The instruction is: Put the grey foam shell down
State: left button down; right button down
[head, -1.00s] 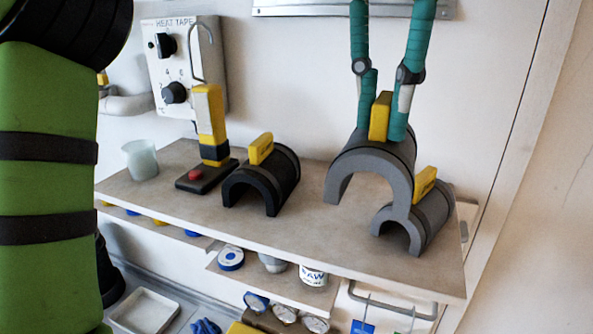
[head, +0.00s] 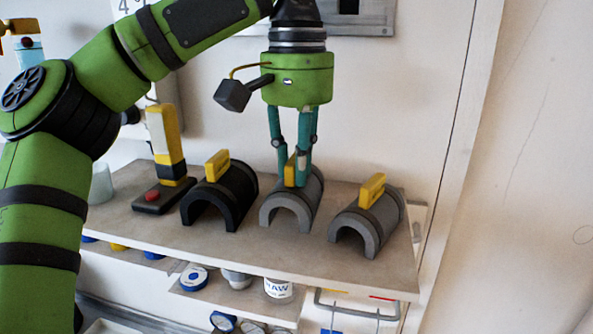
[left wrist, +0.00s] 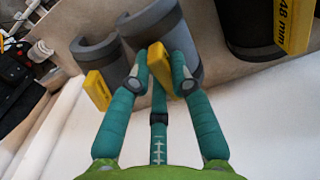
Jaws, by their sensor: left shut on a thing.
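My left gripper (head: 293,180) points down and is shut on the yellow handle of a grey foam shell (head: 291,208). The shell is an upright half-tube arch, and its feet appear to touch the wooden shelf (head: 350,268). It stands between a black shell and another grey shell, apart from both in the head view. In the left wrist view the fingers (left wrist: 161,82) pinch the yellow handle in front of the held shell (left wrist: 190,45). The fingers partly hide the handle. My right gripper is not in view.
The black shell (head: 222,198) is at left and the other grey shell (head: 368,225) at right, both with yellow handles. A yellow-handled tool with a dark base (head: 163,197) and a pale cup (head: 101,184) stand farther left. A lower shelf holds tape and tins (head: 278,288).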

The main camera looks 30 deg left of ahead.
pick_arm(q)
jog(key=shift+f, duration=0.65)
jog(key=shift+w+a+f, duration=0.2)
jog(key=shift+w+f, duration=0.05)
jog(key=shift+f, duration=0.1)
jog(key=shift+s+d+f, duration=0.15)
jog(key=shift+s, duration=0.05)
jog(key=c, duration=1.1)
grip_release()
jog(key=shift+w, duration=0.1)
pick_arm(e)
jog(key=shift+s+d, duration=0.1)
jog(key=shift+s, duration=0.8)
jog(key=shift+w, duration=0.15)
pick_arm(q)
notch_tip(320, 180, up, 12)
jog(key=shift+f, duration=0.1)
jog(key=shift+r, duration=0.35)
